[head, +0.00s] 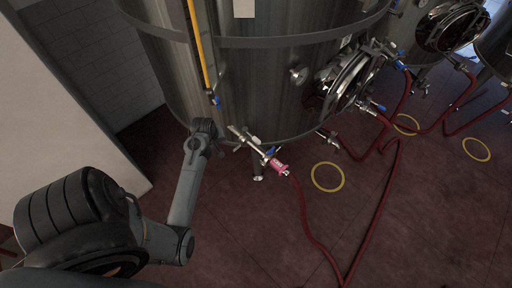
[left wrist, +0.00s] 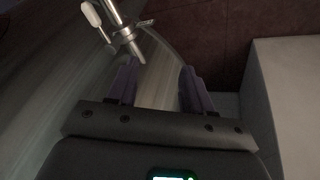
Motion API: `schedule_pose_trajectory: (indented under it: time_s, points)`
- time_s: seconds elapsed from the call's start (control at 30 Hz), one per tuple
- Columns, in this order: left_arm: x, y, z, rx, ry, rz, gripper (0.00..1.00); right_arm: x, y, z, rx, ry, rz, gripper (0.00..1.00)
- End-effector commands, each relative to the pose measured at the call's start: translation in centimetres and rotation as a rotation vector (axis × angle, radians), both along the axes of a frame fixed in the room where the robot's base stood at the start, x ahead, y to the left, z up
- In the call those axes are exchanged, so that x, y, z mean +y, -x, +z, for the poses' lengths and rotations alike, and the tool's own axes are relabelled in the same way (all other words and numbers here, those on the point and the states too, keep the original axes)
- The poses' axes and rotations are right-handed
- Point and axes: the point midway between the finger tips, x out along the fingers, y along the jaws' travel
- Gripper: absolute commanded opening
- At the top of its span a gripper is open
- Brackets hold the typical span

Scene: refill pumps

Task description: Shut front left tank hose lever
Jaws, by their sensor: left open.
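The steel tank (head: 245,85) stands in the middle of the head view. A steel outlet pipe (head: 247,140) sticks out low on its front, with a small blue lever (head: 271,151) near the pink hose coupling (head: 279,166). My left gripper (head: 224,143) is beside the pipe's left end, small and partly hidden by my arm. In the left wrist view its two dark fingers (left wrist: 160,88) are apart with nothing between them. A steel pipe (left wrist: 125,35) with a pale lever (left wrist: 91,14) lies ahead of them, up and left. My right gripper is not in view.
A red hose (head: 310,235) runs from the coupling over the dark red floor. More tanks (head: 415,35) and hoses stand to the right. A pale wall block (head: 70,100) is at the left. Yellow rings (head: 327,177) mark the floor.

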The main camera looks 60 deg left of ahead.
Motion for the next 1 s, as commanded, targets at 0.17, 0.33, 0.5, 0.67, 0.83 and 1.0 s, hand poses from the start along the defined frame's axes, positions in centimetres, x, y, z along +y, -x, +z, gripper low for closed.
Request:
schedule_pose_trajectory:
  time_s: [0.17, 0.33, 0.5, 0.67, 0.83, 1.0]
  points:
    - [1.0, -3.0, -7.1, -0.177, 0.192, 0.225, 0.51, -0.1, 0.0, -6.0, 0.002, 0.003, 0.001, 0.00]
    - [0.3, -7.2, -8.3, -0.312, 0.303, 0.308, 0.51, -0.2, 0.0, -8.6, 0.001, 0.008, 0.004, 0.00]
    - [0.0, -10.8, -6.8, -0.394, 0.330, 0.309, 0.51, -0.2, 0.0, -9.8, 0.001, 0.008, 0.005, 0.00]
    - [0.1, -12.3, -6.5, -0.418, 0.334, 0.304, 0.51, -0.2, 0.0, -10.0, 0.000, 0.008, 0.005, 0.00]
    - [0.2, -13.5, -8.1, -0.417, 0.334, 0.302, 0.51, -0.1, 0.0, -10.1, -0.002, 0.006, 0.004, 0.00]
    - [0.5, -15.2, -10.4, -0.417, 0.334, 0.301, 0.51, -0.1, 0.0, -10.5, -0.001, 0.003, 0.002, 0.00]
